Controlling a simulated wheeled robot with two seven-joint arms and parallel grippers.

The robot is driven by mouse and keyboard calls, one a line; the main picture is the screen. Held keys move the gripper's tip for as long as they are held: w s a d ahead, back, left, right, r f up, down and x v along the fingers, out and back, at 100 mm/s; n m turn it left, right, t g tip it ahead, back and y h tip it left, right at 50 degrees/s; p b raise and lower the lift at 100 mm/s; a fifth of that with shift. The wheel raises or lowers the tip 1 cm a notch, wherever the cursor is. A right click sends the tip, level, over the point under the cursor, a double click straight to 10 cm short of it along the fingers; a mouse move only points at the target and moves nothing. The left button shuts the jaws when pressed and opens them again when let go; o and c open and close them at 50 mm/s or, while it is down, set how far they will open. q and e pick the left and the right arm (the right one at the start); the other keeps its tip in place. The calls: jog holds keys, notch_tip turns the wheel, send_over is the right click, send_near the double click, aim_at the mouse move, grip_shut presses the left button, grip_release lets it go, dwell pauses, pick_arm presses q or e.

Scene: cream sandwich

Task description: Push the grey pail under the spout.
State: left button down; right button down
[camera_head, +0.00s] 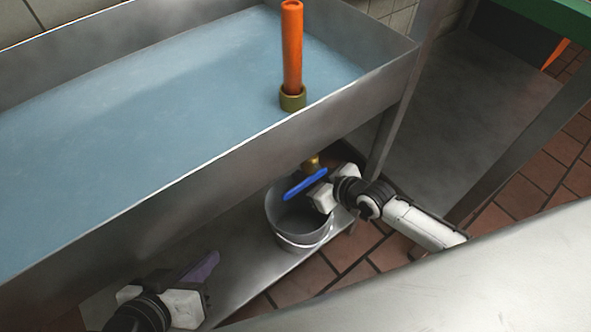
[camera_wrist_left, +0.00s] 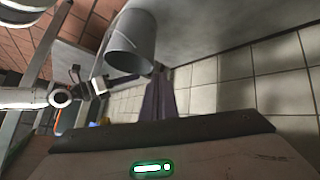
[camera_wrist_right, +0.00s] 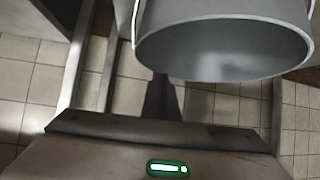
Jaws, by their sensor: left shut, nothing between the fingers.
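The grey pail (camera_head: 285,222) stands upright on the metal lower shelf, its opening partly hidden by the blue lever. The brass spout (camera_head: 312,163) hangs under the basin, above the pail's far side; its outlet is hidden behind the lever. My right gripper (camera_head: 316,197) is at the pail's right rim. In the right wrist view the pail's mouth (camera_wrist_right: 225,55) is close, its rim overlapping the narrow, closed fingers (camera_wrist_right: 162,98). The pail also shows in the left wrist view (camera_wrist_left: 128,45).
A large metal basin (camera_head: 215,165) of water with an orange standpipe (camera_head: 291,50) sits above the shelf (camera_head: 238,262). A basin leg (camera_head: 385,145) stands just behind my right arm. Bare shelf lies between my left gripper and the pail.

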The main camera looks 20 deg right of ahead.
pick_arm(q)
jog(key=shift+w+r+p, duration=0.2)
jog(key=shift+r+p, duration=0.55)
jog(key=shift+r, duration=0.3)
pick_arm(e)
jog(key=shift+s+r, duration=0.25)
